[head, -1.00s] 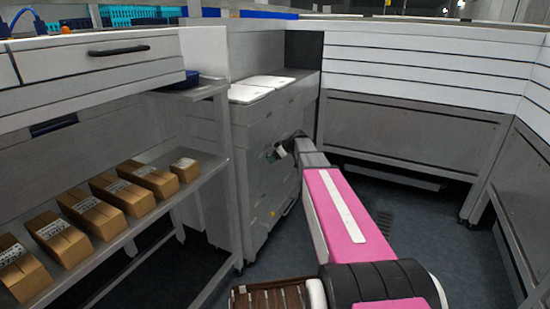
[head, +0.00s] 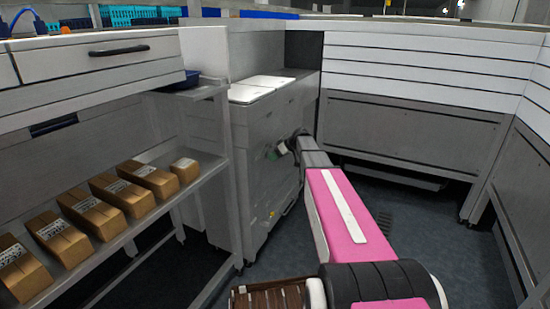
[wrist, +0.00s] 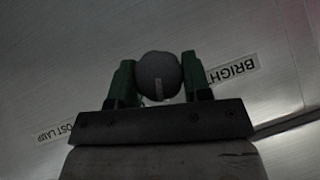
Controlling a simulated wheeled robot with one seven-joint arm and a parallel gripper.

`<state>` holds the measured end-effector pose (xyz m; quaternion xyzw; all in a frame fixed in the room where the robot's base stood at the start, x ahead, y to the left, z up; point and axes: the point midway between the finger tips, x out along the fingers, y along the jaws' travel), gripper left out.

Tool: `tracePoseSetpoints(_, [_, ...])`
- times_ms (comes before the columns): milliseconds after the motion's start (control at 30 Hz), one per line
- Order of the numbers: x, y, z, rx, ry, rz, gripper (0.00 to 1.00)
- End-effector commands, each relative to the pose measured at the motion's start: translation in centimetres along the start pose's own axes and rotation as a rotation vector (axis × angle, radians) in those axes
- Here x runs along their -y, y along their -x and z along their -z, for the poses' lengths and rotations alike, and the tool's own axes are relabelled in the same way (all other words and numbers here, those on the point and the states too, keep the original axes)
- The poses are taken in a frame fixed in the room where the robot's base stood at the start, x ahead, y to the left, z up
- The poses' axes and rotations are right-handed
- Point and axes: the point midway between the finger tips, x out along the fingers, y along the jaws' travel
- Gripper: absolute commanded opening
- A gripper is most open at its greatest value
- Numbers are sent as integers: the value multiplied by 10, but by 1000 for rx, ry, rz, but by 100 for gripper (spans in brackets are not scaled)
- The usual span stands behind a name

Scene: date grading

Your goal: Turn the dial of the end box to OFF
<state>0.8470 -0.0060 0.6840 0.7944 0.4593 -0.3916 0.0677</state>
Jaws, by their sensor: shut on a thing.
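The end box is the grey metal cabinet (head: 252,195) left of centre in the head view. My gripper (head: 276,151) is at its front face, small and partly hidden by my wrist. In the wrist view, the round grey dial (wrist: 158,66) sits between the two green fingers of my gripper (wrist: 159,75), which are shut on its sides. A short pale mark shows low on the dial, towards my palm. A "BRIGH…" label (wrist: 233,69), partly covered, is right of the dial. A "POST LAMP" label (wrist: 53,132) is at lower left. No OFF label is visible.
A shelf (head: 150,215) with several brown cartons (head: 130,198) stands left of the box. A panelled wall (head: 410,135) stands behind and to the right. The dark floor (head: 340,215) right of the box is open around my arm.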

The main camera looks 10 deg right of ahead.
Motion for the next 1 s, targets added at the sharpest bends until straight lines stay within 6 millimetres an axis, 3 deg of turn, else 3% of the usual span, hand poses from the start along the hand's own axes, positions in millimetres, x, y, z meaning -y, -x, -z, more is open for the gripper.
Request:
tracePoseSetpoints(600, [-5, -1, -1, 1, -396, 398, 21])
tracePoseSetpoints(1000, [-4, -1, -1, 1, -543, 543, 21])
